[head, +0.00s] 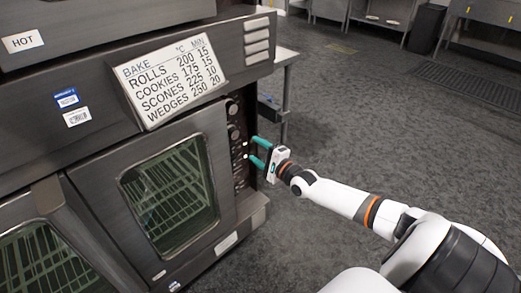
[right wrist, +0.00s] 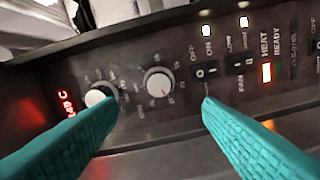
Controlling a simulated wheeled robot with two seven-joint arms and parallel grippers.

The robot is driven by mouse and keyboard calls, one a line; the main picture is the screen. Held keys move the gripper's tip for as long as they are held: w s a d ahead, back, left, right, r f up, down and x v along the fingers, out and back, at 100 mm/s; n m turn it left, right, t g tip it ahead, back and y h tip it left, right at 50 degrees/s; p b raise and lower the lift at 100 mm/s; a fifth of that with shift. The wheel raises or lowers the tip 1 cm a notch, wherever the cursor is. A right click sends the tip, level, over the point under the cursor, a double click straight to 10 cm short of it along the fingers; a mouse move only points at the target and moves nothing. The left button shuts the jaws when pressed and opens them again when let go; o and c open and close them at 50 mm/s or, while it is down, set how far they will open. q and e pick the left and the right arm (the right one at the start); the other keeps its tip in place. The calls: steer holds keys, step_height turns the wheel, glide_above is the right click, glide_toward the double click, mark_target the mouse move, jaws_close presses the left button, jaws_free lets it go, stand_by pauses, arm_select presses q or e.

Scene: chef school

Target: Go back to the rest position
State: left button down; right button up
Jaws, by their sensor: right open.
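My right gripper (head: 256,151) is open, its two teal fingers pointing at the oven's control panel (head: 236,140). It also shows in the right wrist view (right wrist: 157,106), with nothing between the fingers. Beyond them are a white dial (right wrist: 158,82) and a second white knob (right wrist: 97,96), partly overlapped by the left finger. Whether the fingertips touch the panel cannot be told. My right arm (head: 335,197) reaches in from the lower right. My left gripper is not in view.
The oven (head: 105,185) has a closed glass door (head: 170,195) with racks behind it. A bake-times sign (head: 170,80) is mounted above. A metal table (head: 285,75) stands behind the oven; open grey floor (head: 370,120) lies to the right.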

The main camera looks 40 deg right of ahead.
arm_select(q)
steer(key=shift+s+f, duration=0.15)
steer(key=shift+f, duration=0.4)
arm_select(e)
steer(key=shift+s, duration=0.55)
steer(key=shift+f, duration=0.1)
steer(key=s+a+f+n+g, duration=1.2)
steer(key=s+a+f+n, duration=0.5)
steer(key=s+a+f, duration=0.6)
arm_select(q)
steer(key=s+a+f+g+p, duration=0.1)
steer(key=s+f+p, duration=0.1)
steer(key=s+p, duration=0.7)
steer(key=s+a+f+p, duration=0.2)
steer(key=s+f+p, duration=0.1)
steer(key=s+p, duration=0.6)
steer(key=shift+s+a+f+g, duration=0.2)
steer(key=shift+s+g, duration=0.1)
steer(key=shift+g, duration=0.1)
arm_select(e)
steer(key=s+d+f+n+g, duration=0.1)
steer(key=s+f, duration=0.3)
steer(key=s, duration=0.9)
steer(key=s+d+f+n+g+h, duration=0.1)
steer(key=s+d+f+n+g, duration=0.1)
steer(key=s, duration=1.1)
steer(key=shift+s+f+n+g+h, duration=0.35)
steer(key=shift+f+n+g, duration=0.5)
steer(key=shift+n+g, duration=0.2)
